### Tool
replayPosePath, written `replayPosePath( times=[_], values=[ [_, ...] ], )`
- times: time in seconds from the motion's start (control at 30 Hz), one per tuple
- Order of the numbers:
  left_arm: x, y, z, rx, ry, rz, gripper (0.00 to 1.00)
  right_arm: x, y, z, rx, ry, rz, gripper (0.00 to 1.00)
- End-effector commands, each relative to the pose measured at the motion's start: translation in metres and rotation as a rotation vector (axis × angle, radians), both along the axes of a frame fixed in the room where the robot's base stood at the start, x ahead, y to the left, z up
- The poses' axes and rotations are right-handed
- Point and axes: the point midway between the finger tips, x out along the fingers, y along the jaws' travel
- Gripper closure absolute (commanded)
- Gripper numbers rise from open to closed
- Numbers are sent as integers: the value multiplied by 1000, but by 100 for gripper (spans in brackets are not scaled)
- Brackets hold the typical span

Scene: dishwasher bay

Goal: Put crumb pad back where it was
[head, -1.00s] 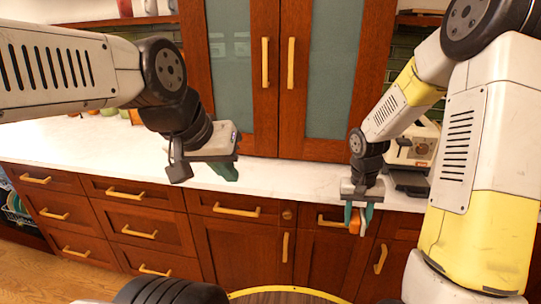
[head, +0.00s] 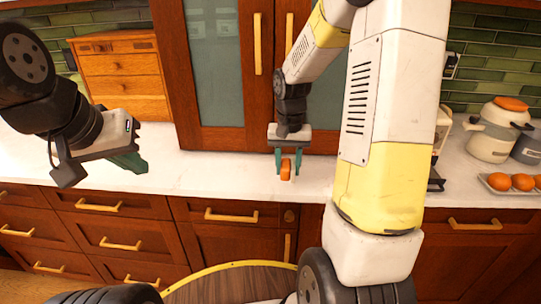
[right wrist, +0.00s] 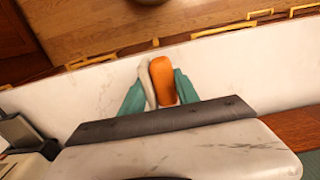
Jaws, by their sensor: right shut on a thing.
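The crumb pad (right wrist: 163,82) is an orange and whitish piece held between the teal fingers of my right gripper (right wrist: 160,92). In the head view the pad (head: 286,170) shows as a small orange shape hanging from the right gripper (head: 286,165), over the white countertop near its front edge. I cannot tell whether it touches the counter. My left gripper (head: 130,162) is over the counter at the left, apart from the pad, its teal fingers seen side-on. No object shows in it, and its opening is unclear.
A wooden drawer box (head: 122,75) stands on the counter (head: 215,175) at the back left. At the right are a whitish pot (head: 492,135) and a tray with orange round items (head: 522,182). A dark-edged appliance is mostly hidden behind my right arm. The counter between the grippers is clear.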

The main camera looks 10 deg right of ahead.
Motion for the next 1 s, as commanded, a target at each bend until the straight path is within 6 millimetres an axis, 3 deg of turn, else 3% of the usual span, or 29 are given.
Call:
replayPosePath(
  times=[0.1,0.3,0.47,0.7,1.0],
  values=[
    [0,0,0,0,0,0,100,30,-3,-4,0,0,1,100],
    [0,0,0,0,0,0,100,56,-5,-5,0,0,1,100],
    [0,0,0,0,0,0,100,67,-6,-7,0,0,1,100],
    [0,0,0,0,0,0,100,67,-6,-40,0,2,1,100],
    [0,0,0,0,0,0,100,67,-6,-42,0,-1,1,100]
  ],
)
